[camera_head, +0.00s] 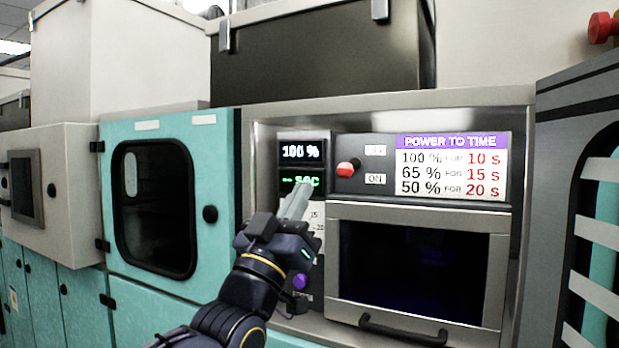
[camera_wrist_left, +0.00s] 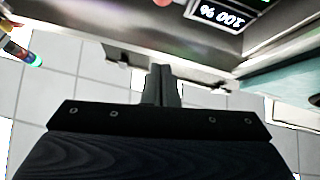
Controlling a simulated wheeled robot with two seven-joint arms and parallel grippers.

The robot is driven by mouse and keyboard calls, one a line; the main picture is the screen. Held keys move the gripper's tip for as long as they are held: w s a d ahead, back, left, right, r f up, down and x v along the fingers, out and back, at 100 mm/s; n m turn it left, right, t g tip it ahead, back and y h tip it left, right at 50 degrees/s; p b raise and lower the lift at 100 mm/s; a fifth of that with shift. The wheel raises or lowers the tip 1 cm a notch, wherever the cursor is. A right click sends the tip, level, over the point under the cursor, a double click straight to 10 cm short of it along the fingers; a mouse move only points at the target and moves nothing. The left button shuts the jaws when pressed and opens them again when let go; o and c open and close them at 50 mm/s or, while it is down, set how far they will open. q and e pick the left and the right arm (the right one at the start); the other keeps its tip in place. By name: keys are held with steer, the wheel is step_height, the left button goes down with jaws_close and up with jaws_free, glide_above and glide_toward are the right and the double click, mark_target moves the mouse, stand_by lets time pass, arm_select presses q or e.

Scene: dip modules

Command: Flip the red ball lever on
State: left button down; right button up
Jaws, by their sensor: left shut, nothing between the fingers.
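The red ball lever (camera_head: 346,169) sticks out of the dark panel between the OFF and ON labels, with its red ball to the left. My left gripper (camera_head: 297,199) is shut and empty, in front of the green "-- SEC" display, below and left of the lever and apart from it in the picture. In the left wrist view the shut fingers (camera_wrist_left: 162,88) point toward the machine front. A reddish rounded shape at that view's top edge is cut off, and I cannot tell if it is the ball. The right gripper does not show.
A "100 %" display (camera_head: 300,151) sits above the SEC display. A purple knob (camera_head: 299,281) is below my gripper. A dark window door (camera_head: 411,270) with a black handle (camera_head: 403,331) is to the right. A power-to-time chart (camera_head: 452,168) is beside the lever.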

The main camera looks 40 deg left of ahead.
mark_target(349, 169)
arm_select(q)
steer(key=w+a+r+p, duration=0.1)
steer(key=w+r+p, duration=0.2)
steer(key=w, duration=0.6)
steer(key=shift+w+r, duration=0.2)
